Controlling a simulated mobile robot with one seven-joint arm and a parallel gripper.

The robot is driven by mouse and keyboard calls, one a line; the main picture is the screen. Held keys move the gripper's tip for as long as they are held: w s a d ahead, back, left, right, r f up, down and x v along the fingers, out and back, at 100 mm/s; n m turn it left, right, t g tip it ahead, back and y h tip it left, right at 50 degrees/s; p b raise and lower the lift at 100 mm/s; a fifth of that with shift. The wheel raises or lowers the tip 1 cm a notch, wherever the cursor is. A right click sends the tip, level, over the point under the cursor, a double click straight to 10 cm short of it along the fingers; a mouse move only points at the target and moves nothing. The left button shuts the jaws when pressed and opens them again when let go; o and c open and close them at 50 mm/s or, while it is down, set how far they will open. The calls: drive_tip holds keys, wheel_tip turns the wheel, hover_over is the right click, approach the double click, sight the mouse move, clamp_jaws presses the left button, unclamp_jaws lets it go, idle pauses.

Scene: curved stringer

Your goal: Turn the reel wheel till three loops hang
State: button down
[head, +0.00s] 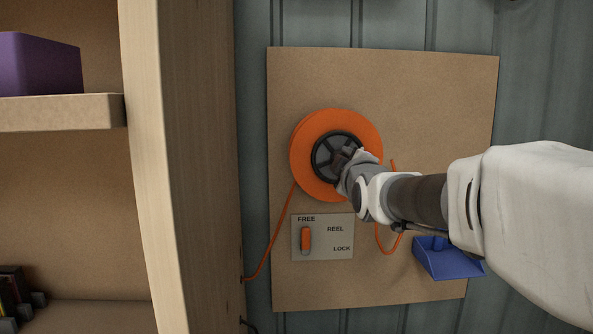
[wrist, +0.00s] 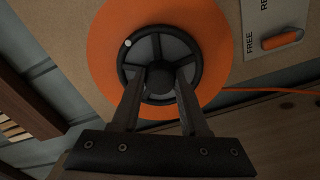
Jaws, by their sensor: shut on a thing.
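The orange reel (head: 300,140) is on a brown board, with a dark spoked wheel (head: 326,140) at its centre. In the wrist view, the wheel (wrist: 128,68) has a small white dot on its upper left rim. My gripper (head: 347,157) is at the wheel; in the wrist view, its fingers (wrist: 160,84) are shut on the wheel's hub. Orange cord (head: 274,243) runs from the reel down to the lower left. More cord (head: 382,245) hangs in a curve at right, partly behind my arm, so I cannot tell how many loops hang.
A plate with an orange lever (head: 306,240) is below the reel, marked FREE, REEL and LOCK; the lever stands upright under FREE. A blue tray (head: 440,262) is at lower right. A wooden shelf unit (head: 155,160) stands close at left, holding a purple box (head: 40,65).

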drive_tip(key=shift+n+b, duration=3.4)
drive_tip(key=shift+n, duration=0.8)
drive_tip(key=shift+c, duration=2.1)
unclamp_jaws()
drive_tip(key=shift+s+r, duration=0.1)
drive_tip(key=s+p, duration=0.2)
drive_tip(key=s, duration=1.5)
drive_tip(key=shift+s, duration=0.15)
